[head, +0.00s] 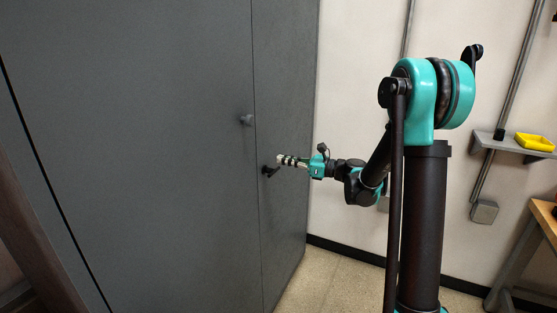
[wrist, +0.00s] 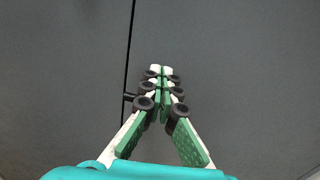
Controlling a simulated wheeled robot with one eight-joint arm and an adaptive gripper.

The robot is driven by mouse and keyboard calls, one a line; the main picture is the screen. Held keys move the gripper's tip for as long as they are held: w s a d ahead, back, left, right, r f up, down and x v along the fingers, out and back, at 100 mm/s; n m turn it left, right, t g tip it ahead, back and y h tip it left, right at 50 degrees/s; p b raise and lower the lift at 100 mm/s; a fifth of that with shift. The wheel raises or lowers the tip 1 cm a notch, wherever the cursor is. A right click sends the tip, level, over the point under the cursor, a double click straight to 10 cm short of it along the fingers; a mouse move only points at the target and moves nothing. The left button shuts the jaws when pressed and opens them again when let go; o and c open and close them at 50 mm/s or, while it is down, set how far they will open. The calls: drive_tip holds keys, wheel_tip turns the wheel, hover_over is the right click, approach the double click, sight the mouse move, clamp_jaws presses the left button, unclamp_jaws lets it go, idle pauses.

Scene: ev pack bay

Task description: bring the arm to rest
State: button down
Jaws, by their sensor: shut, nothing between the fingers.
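My gripper (head: 281,159) points left toward a tall grey cabinet (head: 150,130). In the head view it is level with a small dark handle (head: 270,171) on the cabinet front and just above and right of it. In the wrist view my gripper (wrist: 160,72) has its fingertips together with nothing between them, and the grey cabinet face (wrist: 240,60) fills the background. A dark vertical seam (wrist: 128,60) runs just left of the fingers. A dark piece (wrist: 130,97) shows by the seam, partly hidden by the left finger. Whether the fingers touch the handle I cannot tell.
A wall shelf (head: 512,143) with a yellow bin (head: 535,142) and a wooden bench (head: 545,218) are at the right. The floor (head: 335,280) between cabinet and wall is clear.

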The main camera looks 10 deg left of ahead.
drive_tip(key=v, duration=0.7)
drive_tip(key=s+d+f+n+g+h, duration=0.1)
drive_tip(key=s+d+f+n+h, duration=0.4)
drive_tip(key=s+f+n+h, duration=0.7)
drive_tip(key=s+d+f+n+h, duration=0.2)
drive_tip(key=s+d+f+n, duration=0.1)
drive_tip(key=s+d, duration=0.4)
drive_tip(key=s+d+f+n+h, duration=0.3)
drive_tip(key=s+d+n, duration=0.3)
drive_tip(key=s+d, duration=0.2)
drive_tip(key=shift+s+d+f, duration=0.3)
drive_tip(key=shift+d+f, duration=0.3)
drive_tip(key=shift+f, duration=0.1)
drive_tip(key=shift+a, duration=0.1)
